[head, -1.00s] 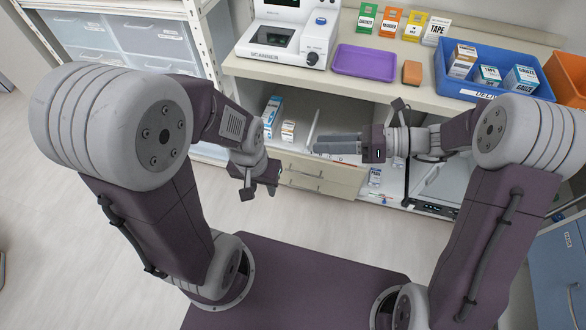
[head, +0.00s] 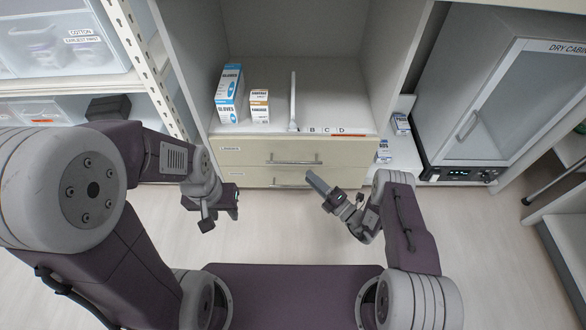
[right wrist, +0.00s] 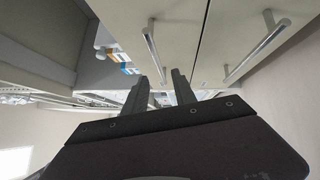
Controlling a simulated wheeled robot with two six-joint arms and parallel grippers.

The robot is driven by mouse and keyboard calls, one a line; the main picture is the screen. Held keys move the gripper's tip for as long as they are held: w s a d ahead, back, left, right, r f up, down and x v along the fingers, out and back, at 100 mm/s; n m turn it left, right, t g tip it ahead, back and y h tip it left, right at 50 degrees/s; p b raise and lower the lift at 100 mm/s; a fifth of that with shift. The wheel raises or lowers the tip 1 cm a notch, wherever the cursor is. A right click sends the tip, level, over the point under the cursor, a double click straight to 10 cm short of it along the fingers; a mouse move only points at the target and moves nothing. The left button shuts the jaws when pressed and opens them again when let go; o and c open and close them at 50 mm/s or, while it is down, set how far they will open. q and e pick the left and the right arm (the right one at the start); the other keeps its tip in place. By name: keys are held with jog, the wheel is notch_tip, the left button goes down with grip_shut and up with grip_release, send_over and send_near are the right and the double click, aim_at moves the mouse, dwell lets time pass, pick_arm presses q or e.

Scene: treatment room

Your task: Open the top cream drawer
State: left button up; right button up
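The top cream drawer (head: 240,155) is the upper of two drawers below the open shelf, and its front looks flush with the cabinet. Its bar handle (head: 293,163) also shows in the right wrist view (right wrist: 152,48). My right gripper (head: 310,176) is just in front of the drawers at the handles' right end. In the right wrist view its two fingers (right wrist: 160,84) are apart, with the top handle's near end lined up between their tips; contact cannot be told. My left gripper (head: 220,218) hangs open and empty, left of the drawers and away from them.
The lower cream drawer (head: 245,178) has a similar handle (head: 292,185) close below. The shelf above holds a gloves box (head: 228,95), a smaller box (head: 259,106) and an upright divider (head: 293,105). A dry cabinet (head: 490,100) stands right. The floor before the drawers is clear.

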aim_at(294, 163)
jog(key=b+x, duration=0.4)
jog(key=x, duration=0.4)
jog(key=shift+w+a+b, duration=0.1)
jog(key=shift+a+b, duration=0.1)
jog(key=shift+b, duration=0.15)
jog(key=shift+w+a+r, duration=0.15)
jog(key=shift+w+a, duration=0.05)
jog(key=shift+c, duration=0.3)
grip_shut()
dwell(0.5)
